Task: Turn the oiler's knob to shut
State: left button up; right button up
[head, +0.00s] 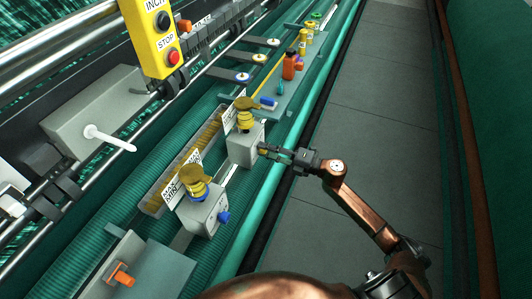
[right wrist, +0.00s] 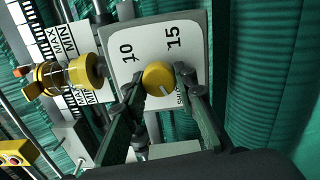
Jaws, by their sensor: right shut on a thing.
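The oiler is a light grey box (head: 243,146) with a yellow cap (head: 244,106) on top, in the middle of the head view. Its face plate (right wrist: 188,40) fills the middle of the right wrist view, with the marks 10 and 15 and a partly hidden word starting "SHU". The round yellow knob (right wrist: 157,76) sits on that plate. A pale line on it points to the lower right, near that word. My right gripper (head: 268,151) reaches the box from the right. In the right wrist view its two fingers (right wrist: 160,84) are shut on the knob, one each side.
A second grey oiler (head: 203,210) with a blue knob (head: 223,217) stands nearer. A shelf (head: 292,98) with an orange bottle (head: 289,66) lies beyond. A yellow INCH/STOP box (head: 160,38) hangs at the upper left. The grey floor (head: 375,130) on the right is clear.

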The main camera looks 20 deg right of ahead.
jog(key=shift+f+n+b, duration=0.1)
jog(key=shift+n+b, duration=0.45)
jog(key=shift+n, duration=0.35)
jog(key=o, duration=1.2)
jog(key=shift+c, duration=0.2)
jog(key=v, duration=1.2)
